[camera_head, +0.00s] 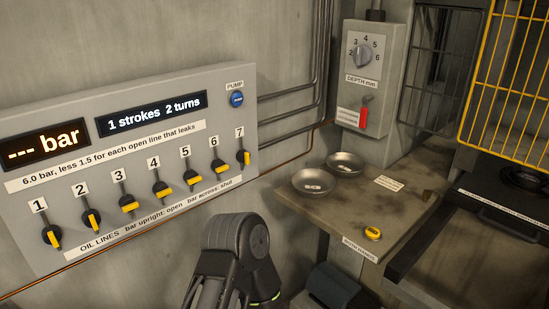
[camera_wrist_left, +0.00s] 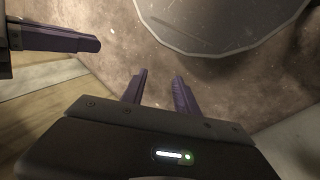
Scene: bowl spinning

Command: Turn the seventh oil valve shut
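The seventh oil valve (camera_head: 243,158) is at the right end of the valve row on the grey panel (camera_head: 70,130). Its yellow bar looks upright. Bars one and two also look upright; bars three to six lie across. In the left wrist view my left gripper (camera_wrist_left: 160,75) has its two purple fingers apart with nothing between them. It is over a brown surface, away from any valve in that view. A single purple finger (camera_wrist_left: 60,38), apparently of my right gripper, enters at the upper left; its other finger is hidden. Neither gripper's fingers show in the head view.
The display (camera_head: 150,114) reads "1 strokes 2 turns"; the pressure display (camera_head: 43,144) reads "--- bar". A blue pump button (camera_head: 237,99) sits above valve seven. Two metal bowls (camera_head: 314,182) stand on the bench right of the panel. A grey round edge (camera_wrist_left: 215,20) shows in the wrist view.

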